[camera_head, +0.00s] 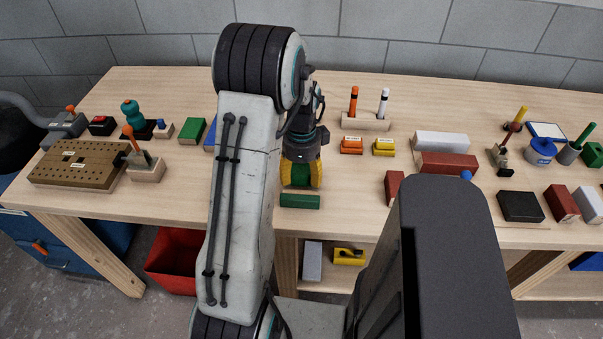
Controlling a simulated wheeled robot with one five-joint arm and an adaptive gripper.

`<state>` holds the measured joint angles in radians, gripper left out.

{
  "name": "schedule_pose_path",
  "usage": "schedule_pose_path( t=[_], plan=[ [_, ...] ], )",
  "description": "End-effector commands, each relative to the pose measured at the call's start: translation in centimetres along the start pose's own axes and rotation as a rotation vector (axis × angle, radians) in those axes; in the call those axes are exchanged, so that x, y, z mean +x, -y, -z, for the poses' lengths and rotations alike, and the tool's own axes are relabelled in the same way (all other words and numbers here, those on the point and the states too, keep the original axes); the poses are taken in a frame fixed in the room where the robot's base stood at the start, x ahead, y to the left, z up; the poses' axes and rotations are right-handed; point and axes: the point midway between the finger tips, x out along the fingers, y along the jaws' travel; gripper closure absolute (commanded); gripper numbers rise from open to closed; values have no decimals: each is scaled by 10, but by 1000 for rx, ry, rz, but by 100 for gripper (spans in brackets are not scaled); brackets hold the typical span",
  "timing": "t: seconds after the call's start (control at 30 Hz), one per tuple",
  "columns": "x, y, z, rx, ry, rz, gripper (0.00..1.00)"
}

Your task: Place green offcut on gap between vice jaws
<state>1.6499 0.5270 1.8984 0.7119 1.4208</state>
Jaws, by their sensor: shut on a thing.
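My gripper (301,178) is over the front part of the workbench, pointing down, with yellow fingers. It is shut on a green piece, the green offcut (301,174), which shows between the fingers. Just below the fingers a green block (300,201) shows at the bench's front edge; I cannot tell whether it is separate from the held piece. I cannot clearly make out the vice jaws or their gap. A grey fixture with an orange knob (65,128) stands at the back left. My arm hides part of the bench left of the gripper.
The wooden bench (345,205) is clear just right of the gripper. A drilled board (75,165) lies at left. Orange and yellow blocks (383,147), white and red battens (448,163) and a black box (520,206) are at right.

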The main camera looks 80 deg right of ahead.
Motion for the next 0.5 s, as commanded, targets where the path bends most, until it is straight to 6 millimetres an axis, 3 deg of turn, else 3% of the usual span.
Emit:
schedule_pose_path(
  t=[0.5],
  plan=[
    [12, 0, 0, 0, 0, 0, 73]
  ],
)
